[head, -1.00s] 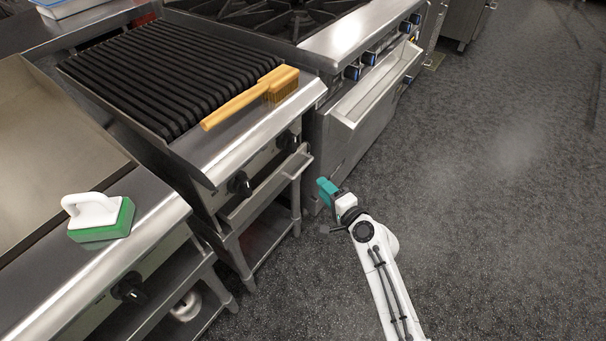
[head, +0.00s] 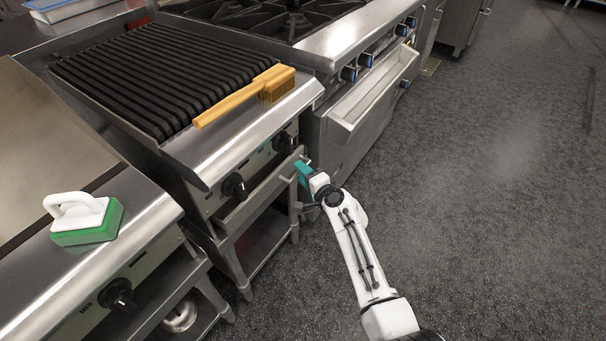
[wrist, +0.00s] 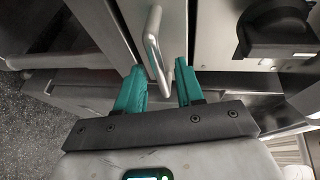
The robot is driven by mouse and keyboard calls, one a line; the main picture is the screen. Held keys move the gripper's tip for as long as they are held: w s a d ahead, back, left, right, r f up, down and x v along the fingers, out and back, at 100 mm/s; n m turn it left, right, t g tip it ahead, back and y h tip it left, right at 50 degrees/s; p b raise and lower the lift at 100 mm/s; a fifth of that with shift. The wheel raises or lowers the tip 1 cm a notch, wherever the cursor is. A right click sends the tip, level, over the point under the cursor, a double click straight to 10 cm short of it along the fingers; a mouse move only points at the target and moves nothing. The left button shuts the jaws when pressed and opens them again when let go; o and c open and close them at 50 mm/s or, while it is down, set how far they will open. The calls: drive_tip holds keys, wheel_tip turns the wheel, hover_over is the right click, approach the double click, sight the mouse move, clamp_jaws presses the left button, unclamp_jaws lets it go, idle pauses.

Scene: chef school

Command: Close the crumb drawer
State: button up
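My gripper (head: 302,172) is at the right end of the grill's front, by a slim metal drawer (head: 250,194) under the black knobs. In the wrist view its two teal fingers (wrist: 158,88) are open. A metal bar handle (wrist: 153,45) on a flat panel lies in line with the gap between them; I cannot tell whether either finger touches it. No label shows which one is the crumb drawer.
A wooden brush (head: 245,92) lies on the grill's front ledge. A green-and-white scrubber (head: 88,222) sits on the griddle edge at left. A black knob (wrist: 275,30) is close to the right finger. The floor (head: 480,200) on the right is clear.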

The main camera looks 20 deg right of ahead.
clamp_jaws()
idle(0.5)
